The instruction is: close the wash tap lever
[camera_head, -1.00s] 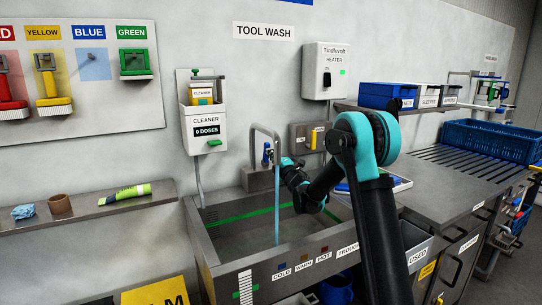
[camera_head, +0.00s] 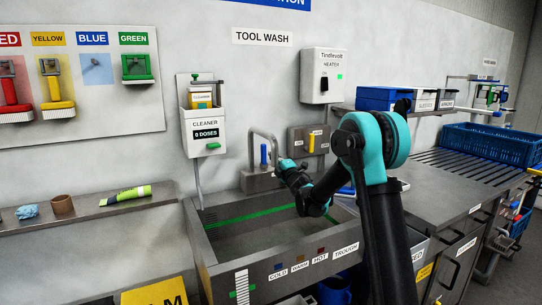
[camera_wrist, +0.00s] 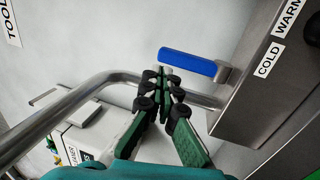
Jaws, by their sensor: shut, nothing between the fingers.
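The wash tap (camera_head: 253,150) is a bent metal spout at the back of the wash trough (camera_head: 205,240). Its blue lever (camera_head: 264,155) stands upright beside the spout in the head view. No water runs from the spout. In the wrist view the blue lever (camera_wrist: 190,63) reaches from a metal bracket towards my fingertips. My gripper (camera_head: 284,165) is just right of the lever in the head view. In the wrist view my gripper (camera_wrist: 160,82) is shut and empty, its tips close to the lever's free end; I cannot tell whether they touch.
A selector box (camera_head: 297,141) with a yellow lever is on the wall right of the tap. A cleaner dispenser (camera_head: 204,128) hangs to the left, a heater (camera_head: 322,75) above right. The metal spout pipe (camera_wrist: 60,110) passes close to my fingers in the wrist view.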

